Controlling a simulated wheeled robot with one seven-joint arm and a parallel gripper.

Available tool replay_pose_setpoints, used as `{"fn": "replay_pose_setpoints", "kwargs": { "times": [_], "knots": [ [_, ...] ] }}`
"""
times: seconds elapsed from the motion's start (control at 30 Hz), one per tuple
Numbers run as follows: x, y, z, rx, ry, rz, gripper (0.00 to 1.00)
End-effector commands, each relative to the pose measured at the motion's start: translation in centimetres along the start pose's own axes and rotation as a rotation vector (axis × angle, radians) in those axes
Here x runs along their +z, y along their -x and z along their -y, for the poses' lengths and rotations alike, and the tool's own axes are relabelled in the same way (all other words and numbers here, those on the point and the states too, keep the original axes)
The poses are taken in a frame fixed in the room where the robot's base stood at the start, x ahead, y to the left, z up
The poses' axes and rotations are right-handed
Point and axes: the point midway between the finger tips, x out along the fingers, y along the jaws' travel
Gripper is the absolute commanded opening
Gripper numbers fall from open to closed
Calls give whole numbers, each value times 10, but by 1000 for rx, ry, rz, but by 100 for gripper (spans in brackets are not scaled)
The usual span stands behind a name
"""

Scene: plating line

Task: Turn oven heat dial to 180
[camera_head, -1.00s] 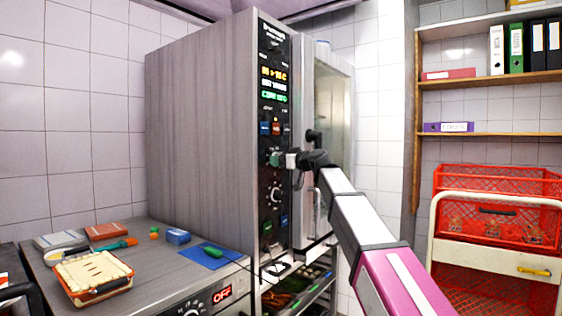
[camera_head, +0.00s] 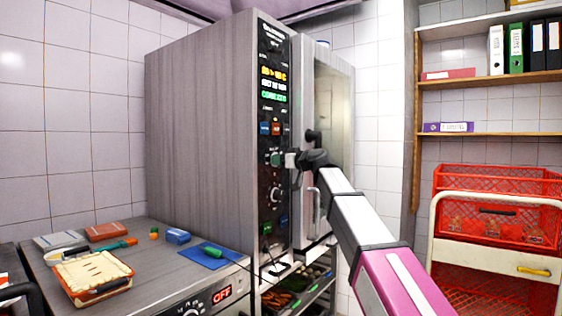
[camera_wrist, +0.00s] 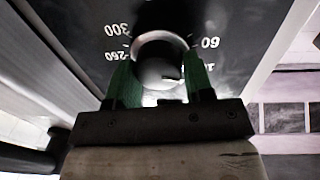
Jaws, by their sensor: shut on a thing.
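The oven (camera_head: 200,130) is a tall steel cabinet with a narrow black control panel (camera_head: 271,235) on its front edge. In the wrist view, the heat dial (camera_wrist: 160,48) is a round knob with a silver ring, with white numbers including 300, 260 and 60 around it. My gripper (camera_head: 277,159) is at the panel, below the blue and orange buttons. Its green fingers (camera_wrist: 160,76) stand on both sides of the dial and are shut on it. The dial's pointer and the 180 mark cannot be made out. In the head view the fingers hide the dial.
A lit display (camera_head: 273,84) sits above the buttons; its small text is blurred. Another dial (camera_head: 275,194) is below my gripper. The glass oven door (camera_head: 332,110) is right of the panel.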

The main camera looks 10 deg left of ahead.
Motion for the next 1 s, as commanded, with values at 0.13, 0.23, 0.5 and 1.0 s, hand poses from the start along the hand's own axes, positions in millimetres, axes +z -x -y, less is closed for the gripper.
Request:
{"fn": "replay_pose_setpoints", "kwargs": {
  "times": [0.13, 0.23, 0.5, 1.0],
  "knots": [
    [-1, -2, 0, -1, -76, 6, 24],
    [-1, -2, -1, -2, -149, 12, 24],
    [-2, -2, -2, -4, -397, 34, 24],
    [-2, -3, -4, -7, -871, 74, 24]
  ]
}}
